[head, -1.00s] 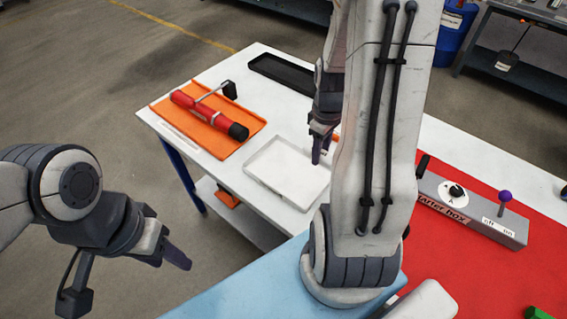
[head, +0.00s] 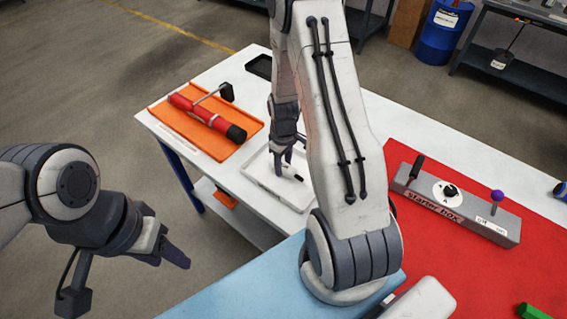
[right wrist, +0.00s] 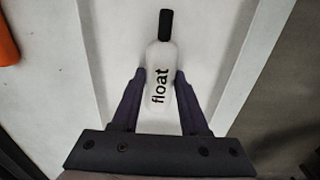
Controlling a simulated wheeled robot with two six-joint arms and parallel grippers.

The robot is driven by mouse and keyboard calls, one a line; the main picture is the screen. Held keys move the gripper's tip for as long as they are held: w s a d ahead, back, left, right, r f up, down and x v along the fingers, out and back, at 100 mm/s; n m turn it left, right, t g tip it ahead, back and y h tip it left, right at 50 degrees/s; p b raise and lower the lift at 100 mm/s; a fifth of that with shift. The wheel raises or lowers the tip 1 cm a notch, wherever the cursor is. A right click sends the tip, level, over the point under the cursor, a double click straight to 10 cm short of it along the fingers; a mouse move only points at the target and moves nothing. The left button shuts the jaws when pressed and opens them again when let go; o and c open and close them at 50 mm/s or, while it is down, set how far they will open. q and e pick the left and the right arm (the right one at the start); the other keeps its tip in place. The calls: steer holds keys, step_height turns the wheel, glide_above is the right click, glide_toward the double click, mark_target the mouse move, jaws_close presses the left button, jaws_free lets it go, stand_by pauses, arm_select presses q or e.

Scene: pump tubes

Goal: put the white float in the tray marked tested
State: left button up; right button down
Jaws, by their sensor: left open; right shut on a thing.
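The white float (head: 292,173), a small bottle shape with a black tip, shows its printed word "float" in the right wrist view (right wrist: 161,62). My right gripper (head: 283,157) is shut on it, with one finger on each side in the right wrist view (right wrist: 158,92). It holds the float inside the outline of the white tray (head: 264,187); I cannot tell whether the float touches the tray floor. The tray's front label is too small to read. My arm hides the tray's right part. My left gripper (head: 178,258) is open and empty, off the table at the left.
An orange mat (head: 163,117) with a red tool (head: 197,108) lies left of the tray. A black tray (head: 258,66) is behind, partly hidden. A grey starter box (head: 455,205) stands on the red mat (head: 420,245) at the right. A green object (head: 535,311) is at the front right.

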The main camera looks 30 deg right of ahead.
mark_target(283, 165)
steer(key=shift+f, duration=0.2)
steer(key=shift+c, duration=2.1)
jaws_free()
steer(key=shift+r, duration=0.1)
step_height(283, 165, up, 12)
steer(key=s+a+r+n, duration=0.15)
steer(key=a+r, duration=0.25)
steer(key=a, duration=0.6)
steer(key=s+a+r+n, duration=0.1)
steer(key=s+a+r, duration=0.2)
steer(key=s+a, duration=0.4)
steer(key=s+a+r+n+y, duration=0.1)
steer(key=s+a+r, duration=0.2)
steer(key=s+a, duration=0.4)
steer(key=s, duration=0.4)
steer(key=shift+s+a+b, duration=0.2)
steer(key=shift+a+b, duration=0.15)
